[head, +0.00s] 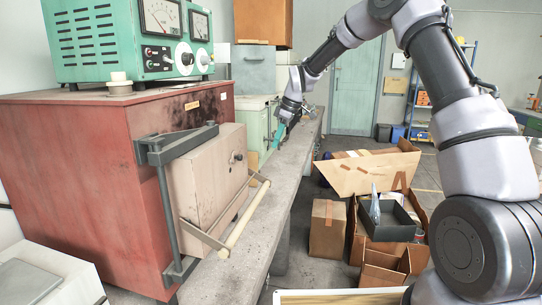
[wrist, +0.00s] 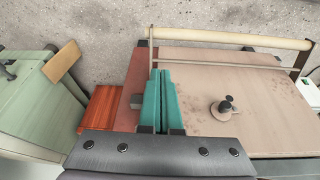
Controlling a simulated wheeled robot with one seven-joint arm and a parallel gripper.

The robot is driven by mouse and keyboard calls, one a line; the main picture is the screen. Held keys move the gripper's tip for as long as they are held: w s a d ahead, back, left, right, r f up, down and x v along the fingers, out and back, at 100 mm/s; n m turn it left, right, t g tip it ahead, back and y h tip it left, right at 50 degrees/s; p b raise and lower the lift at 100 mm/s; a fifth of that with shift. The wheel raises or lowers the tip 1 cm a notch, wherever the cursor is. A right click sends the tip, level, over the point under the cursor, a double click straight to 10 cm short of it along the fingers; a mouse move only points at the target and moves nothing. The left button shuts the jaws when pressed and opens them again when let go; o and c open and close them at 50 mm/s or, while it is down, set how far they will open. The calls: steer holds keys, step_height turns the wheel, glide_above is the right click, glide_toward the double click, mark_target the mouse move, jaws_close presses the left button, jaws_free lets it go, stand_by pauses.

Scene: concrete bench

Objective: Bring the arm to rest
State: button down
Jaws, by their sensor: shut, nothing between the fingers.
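My gripper (head: 279,138) has teal fingers and is out over the far part of the concrete bench (head: 274,204), beyond the red furnace (head: 80,165). In the wrist view the two teal fingers (wrist: 160,72) lie side by side, shut, with nothing between them. Behind them in that view is the furnace's beige door (wrist: 215,105), with a dark knob (wrist: 228,104) and a pale bar handle (wrist: 230,38). In the head view the door (head: 205,180) sits at the furnace front; I cannot tell whether it is fully closed. My arm arches in from the right.
A green instrument box (head: 100,45) with dials stands on the furnace. A pale green cabinet (wrist: 35,100) is at the left of the wrist view. Cardboard boxes (head: 328,228) and a dark tray (head: 388,220) lie right of the bench. Open floor and a green door (head: 355,90) are behind.

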steer(key=s+d+r+m+t+h, duration=0.25)
steer(key=s+d+r+m, duration=0.55)
steer(key=s+d+r, duration=0.8)
steer(key=s+d+r+m+t, duration=0.1)
steer(key=s+d+m, duration=0.2)
steer(key=s, duration=0.7)
steer(key=s+d+r+m+t, duration=0.2)
steer(key=s+d+m, duration=0.2)
steer(key=s+m, duration=0.3)
steer(key=s, duration=0.4)
steer(key=shift+d+m, duration=0.2)
steer(key=shift+m, duration=0.1)
steer(key=shift+r+t+y, duration=0.1)
steer(key=shift+t+y, duration=0.15)
